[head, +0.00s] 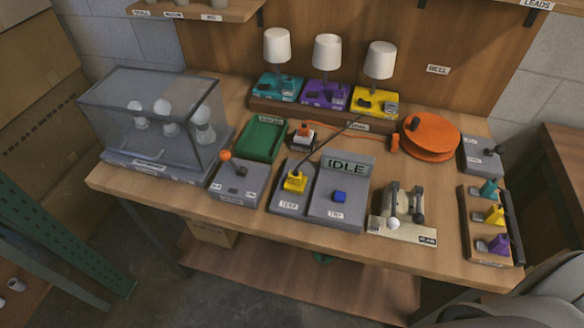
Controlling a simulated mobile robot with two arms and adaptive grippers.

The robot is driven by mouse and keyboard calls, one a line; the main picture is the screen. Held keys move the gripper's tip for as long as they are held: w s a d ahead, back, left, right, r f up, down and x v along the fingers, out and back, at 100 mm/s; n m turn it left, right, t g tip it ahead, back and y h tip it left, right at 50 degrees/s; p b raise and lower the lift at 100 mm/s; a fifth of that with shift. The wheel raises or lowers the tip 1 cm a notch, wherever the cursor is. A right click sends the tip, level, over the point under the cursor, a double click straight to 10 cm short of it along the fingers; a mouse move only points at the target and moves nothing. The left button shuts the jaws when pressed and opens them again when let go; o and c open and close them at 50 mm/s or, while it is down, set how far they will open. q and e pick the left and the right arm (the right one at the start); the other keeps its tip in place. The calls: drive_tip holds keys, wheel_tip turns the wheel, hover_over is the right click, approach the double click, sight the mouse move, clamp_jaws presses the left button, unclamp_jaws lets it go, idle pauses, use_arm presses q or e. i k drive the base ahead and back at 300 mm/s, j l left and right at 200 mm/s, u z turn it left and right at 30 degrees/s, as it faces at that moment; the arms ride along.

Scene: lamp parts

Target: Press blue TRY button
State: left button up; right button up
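The blue button (339,196) sits on the sloped top of a grey box (325,212), just above a small white label that is hard to read. A display (347,167) at the back of this box reads IDLE. A yellow block (294,181) with a dark thin rod or cable rising from it sits on the grey unit to the left of the button. Nothing covers the button. Neither of my grippers shows in the head view.
A clear case with bulbs (150,115) stands at the left. Three white-shaded lamps stand on a raised wooden stand (320,117) at the back. A clamp-like device (402,215) is right of the button box. An orange reel (431,137) lies behind it. Grey robot-like parts fill the lower right corner.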

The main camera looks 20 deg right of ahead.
sight(339, 196)
drive_tip(key=z, duration=0.95)
